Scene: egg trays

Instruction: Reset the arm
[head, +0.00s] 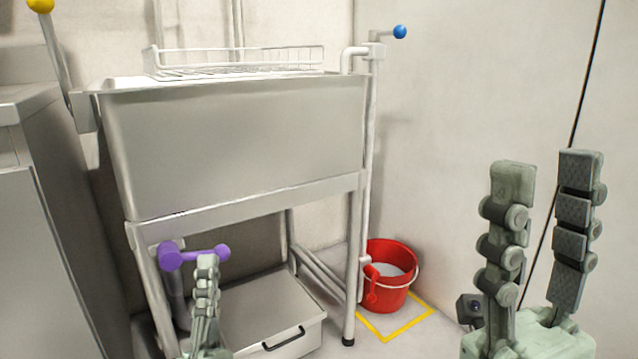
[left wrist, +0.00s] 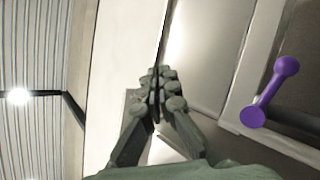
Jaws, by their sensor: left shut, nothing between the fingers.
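My left gripper (head: 207,268) is low in the head view, in front of the lower part of the steel sink stand. Its fingers are closed together with nothing between them, as the left wrist view (left wrist: 157,75) also shows. A purple handle (head: 190,256) appears just behind and above the left gripper in the head view. In the left wrist view the purple handle (left wrist: 272,92) is to the right, apart from the fingers. My right gripper (head: 545,175) is raised at the right of the head view, its two fingers spread wide and empty.
A steel sink (head: 235,140) with a wire rack (head: 240,62) fills the middle. A red bucket (head: 392,292) stands inside a yellow floor outline (head: 397,333). A steel box (head: 262,310) sits below the sink. A steel cabinet (head: 30,240) is at left. Blue (head: 400,31) and yellow (head: 41,5) knobs stick up.

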